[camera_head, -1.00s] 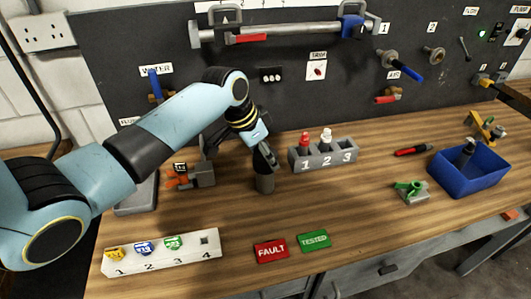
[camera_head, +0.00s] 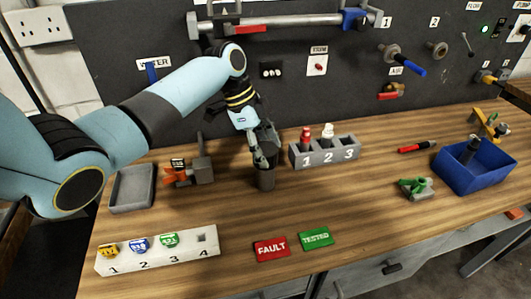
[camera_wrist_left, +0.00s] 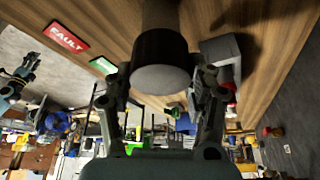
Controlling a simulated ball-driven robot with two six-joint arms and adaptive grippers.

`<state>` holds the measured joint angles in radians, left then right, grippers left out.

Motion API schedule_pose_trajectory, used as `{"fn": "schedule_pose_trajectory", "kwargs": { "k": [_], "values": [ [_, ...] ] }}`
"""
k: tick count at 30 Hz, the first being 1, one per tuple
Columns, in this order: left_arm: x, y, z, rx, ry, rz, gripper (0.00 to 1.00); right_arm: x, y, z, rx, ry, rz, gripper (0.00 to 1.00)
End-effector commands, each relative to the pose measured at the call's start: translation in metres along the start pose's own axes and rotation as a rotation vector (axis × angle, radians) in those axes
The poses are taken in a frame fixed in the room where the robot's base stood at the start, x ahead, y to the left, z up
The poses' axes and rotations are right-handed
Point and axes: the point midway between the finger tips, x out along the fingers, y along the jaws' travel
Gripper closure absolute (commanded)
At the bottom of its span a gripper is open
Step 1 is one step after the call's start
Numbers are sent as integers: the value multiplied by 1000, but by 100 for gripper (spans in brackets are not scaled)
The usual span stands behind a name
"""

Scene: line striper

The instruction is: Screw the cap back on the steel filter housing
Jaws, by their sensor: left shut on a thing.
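The steel filter housing (camera_head: 266,180) is a dark grey cylinder standing upright on the wooden bench, left of the numbered grey rack. My left gripper (camera_head: 263,152) reaches down to its top from above. In the left wrist view, my left gripper (camera_wrist_left: 163,88) has a finger on each side of the cap (camera_wrist_left: 161,76), a short black cylinder with a grey end face, and is shut on it. The housing's body (camera_wrist_left: 160,13) shows behind the cap, roughly in line with it. I cannot tell whether the threads are engaged.
The grey rack (camera_head: 324,164) holds red and white bottles close to the right of the housing. An orange-handled vise (camera_head: 190,174) and grey tray (camera_head: 132,190) are at left. A numbered white block (camera_head: 157,255), FAULT card (camera_head: 271,249) and TESTED card (camera_head: 315,239) lie in front.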

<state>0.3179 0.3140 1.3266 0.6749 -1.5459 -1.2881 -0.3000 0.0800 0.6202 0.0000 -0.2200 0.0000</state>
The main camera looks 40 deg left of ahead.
Motion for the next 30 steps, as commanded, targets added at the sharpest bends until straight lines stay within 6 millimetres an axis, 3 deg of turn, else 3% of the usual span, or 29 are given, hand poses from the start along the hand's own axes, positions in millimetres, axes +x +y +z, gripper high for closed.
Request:
{"fn": "schedule_pose_trajectory", "kwargs": {
  "k": [10, 18, 27, 28, 30],
  "values": [
    [2, 1, 2, 45, -4, 22, 90, 4, 0, 0, 0, 0, 0, 58],
    [4, 1, 2, 347, -2, 148, 90, 29, -2, 3, 0, -1, 0, 58],
    [2, 2, 2, 394, -3, 169, 90, 28, -2, 3, 0, -1, 0, 58],
    [2, 2, 2, 394, -3, 169, 41, 28, -2, 3, 0, -1, 0, 58],
    [2, 2, 2, 394, -3, 169, 32, 28, -2, 3, 0, -1, 0, 58]
  ]
}}
